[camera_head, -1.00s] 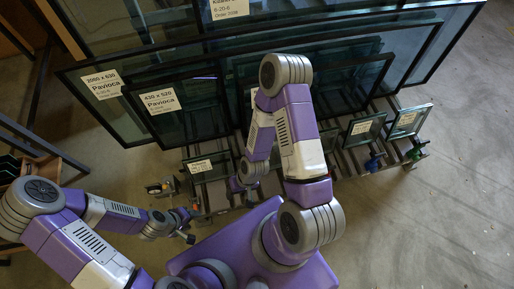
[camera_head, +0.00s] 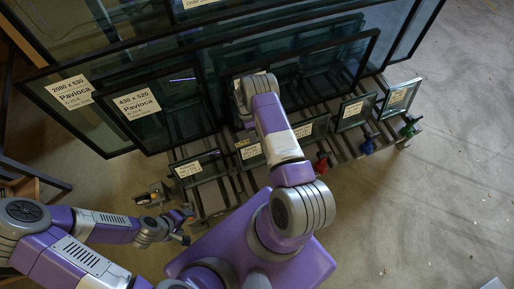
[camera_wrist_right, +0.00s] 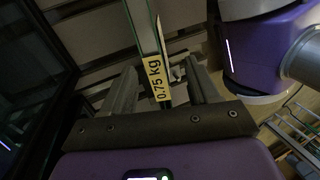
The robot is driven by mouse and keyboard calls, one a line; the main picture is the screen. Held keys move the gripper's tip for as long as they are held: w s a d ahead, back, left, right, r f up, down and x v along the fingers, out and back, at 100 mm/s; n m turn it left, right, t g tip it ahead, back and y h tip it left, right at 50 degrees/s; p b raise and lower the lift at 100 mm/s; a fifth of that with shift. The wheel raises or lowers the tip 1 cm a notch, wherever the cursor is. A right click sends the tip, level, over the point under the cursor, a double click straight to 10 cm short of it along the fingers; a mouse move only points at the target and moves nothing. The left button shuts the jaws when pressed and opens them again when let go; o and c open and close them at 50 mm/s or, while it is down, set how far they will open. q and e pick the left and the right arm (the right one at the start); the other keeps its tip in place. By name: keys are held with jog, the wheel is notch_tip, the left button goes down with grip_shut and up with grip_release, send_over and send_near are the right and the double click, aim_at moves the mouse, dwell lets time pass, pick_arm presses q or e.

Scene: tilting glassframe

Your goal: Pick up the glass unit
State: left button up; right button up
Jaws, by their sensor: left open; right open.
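A small glass unit (camera_wrist_right: 140,25) with a yellow label reading 0.75 kg stands on edge in the right wrist view. My right gripper (camera_wrist_right: 161,70) is open, with one finger on each side of the unit's near edge; contact cannot be told. In the head view my right arm hides this gripper. A small unit with a yellow tag (camera_head: 249,150) stands there beside my right arm and may be the same one. My left gripper (camera_head: 183,229) is open and empty at the lower left, apart from the glass.
Large framed panes lean behind, including one labelled 430 x 520 (camera_head: 140,105). Other small units stand in the rack, such as one at the left (camera_head: 198,170) and one at the right (camera_head: 398,98). Red, blue (camera_head: 367,146) and green clamps line the front. Floor at right is clear.

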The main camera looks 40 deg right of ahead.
aim_at(257, 152)
jog(key=shift+d+f, duration=0.2)
jog(key=shift+d, duration=0.05)
jog(key=shift+s+f+n+b, duration=0.25)
jog(key=shift+f+n+b, duration=0.05)
jog(key=shift+f, duration=0.55)
jog(key=f, duration=0.1)
jog(key=f+b, duration=0.1)
jog(key=f, duration=0.1)
jog(key=s+f+b, duration=0.1)
jog(key=shift+s+d+f, duration=0.1)
jog(key=shift+d+f, duration=0.3)
jog(key=shift+s+a+f, duration=0.1)
jog(key=shift+f, duration=0.2)
jog(key=shift+r, duration=0.1)
grip_shut()
